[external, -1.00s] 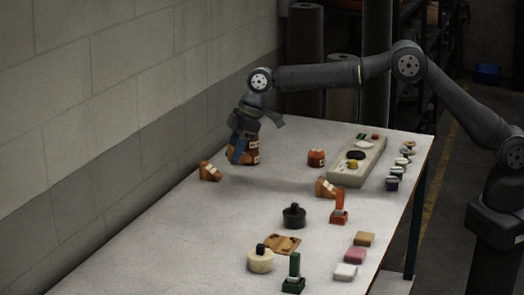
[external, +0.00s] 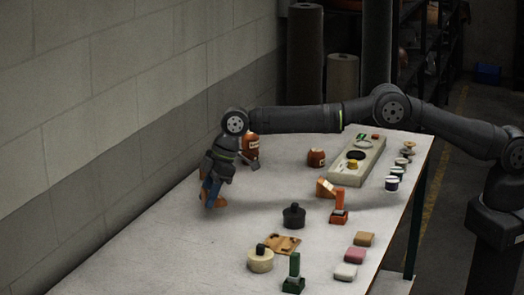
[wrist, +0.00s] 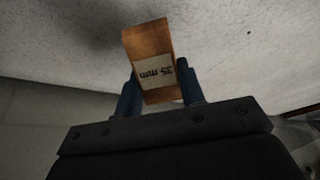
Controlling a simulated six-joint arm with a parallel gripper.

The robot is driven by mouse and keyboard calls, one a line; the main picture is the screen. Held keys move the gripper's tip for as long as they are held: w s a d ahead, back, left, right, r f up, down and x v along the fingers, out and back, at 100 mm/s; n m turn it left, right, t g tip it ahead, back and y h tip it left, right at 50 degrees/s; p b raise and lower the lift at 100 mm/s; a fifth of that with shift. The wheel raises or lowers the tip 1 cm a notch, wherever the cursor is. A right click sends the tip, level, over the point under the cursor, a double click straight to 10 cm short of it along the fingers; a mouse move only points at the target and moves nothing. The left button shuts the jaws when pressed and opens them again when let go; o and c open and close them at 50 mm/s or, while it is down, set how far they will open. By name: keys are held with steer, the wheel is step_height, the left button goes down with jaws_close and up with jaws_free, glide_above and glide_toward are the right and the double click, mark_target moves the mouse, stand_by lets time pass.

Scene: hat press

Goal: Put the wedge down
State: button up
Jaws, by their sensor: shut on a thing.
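My gripper (external: 212,197) is at the left side of the table, near the wall, pointing down. In the wrist view its blue fingers (wrist: 160,92) are shut on an orange-brown wedge (wrist: 147,44) with a white "35 mm" label. In the external view the wedge (external: 221,202) shows low beside the fingers, partly hidden by them. It is at or just above the tabletop; I cannot tell if it touches. Another orange wedge (external: 325,188) lies right of the gripper, and a further orange piece (external: 316,158) stands behind that one.
Orange labelled pieces (external: 251,147) stand behind my gripper, close to the wall. A pale tray (external: 373,157) is at the back right. A black round piece (external: 293,216), a wooden plate (external: 282,244) and a cream round piece (external: 260,261) lie nearer. The table's left front is clear.

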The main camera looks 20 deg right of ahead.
steer(key=shift+f, duration=1.75)
steer(key=shift+f, duration=0.15)
steer(key=o, duration=1)
steer(key=v, duration=1.2)
steer(key=x, duration=1.1)
steer(key=shift+a+f, duration=0.2)
steer(key=shift+f, duration=0.15)
steer(key=shift+r, duration=1.1)
